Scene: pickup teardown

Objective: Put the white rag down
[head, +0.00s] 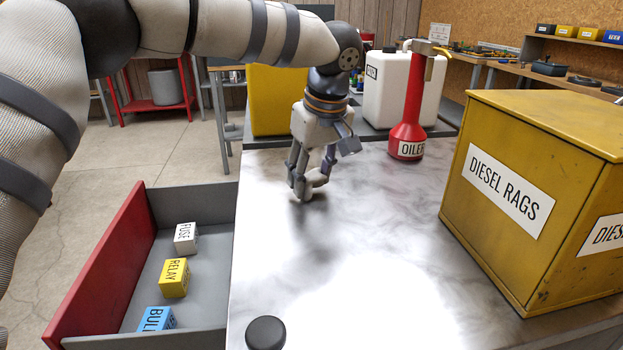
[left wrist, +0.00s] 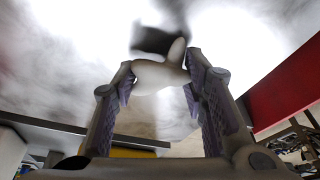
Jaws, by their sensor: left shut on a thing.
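My left gripper (head: 308,188) is shut on the white rag (head: 316,184), above the left part of the shiny metal bench top (head: 400,230). Most of the rag is hidden behind the fingers in the head view. In the left wrist view the rag (left wrist: 160,74) is a small, pale, rounded bundle between the two fingertips. A shadow lies on the metal just below the gripper; I cannot tell whether the rag touches the surface. My right gripper is not in view.
A yellow box labelled DIESEL RAGS (head: 530,190) stands at the right. A red oiler (head: 408,130) and a white jug (head: 395,90) stand at the back. An open drawer (head: 95,270) with labelled boxes is at the left. A black knob (head: 265,333) is at the front. The bench middle is clear.

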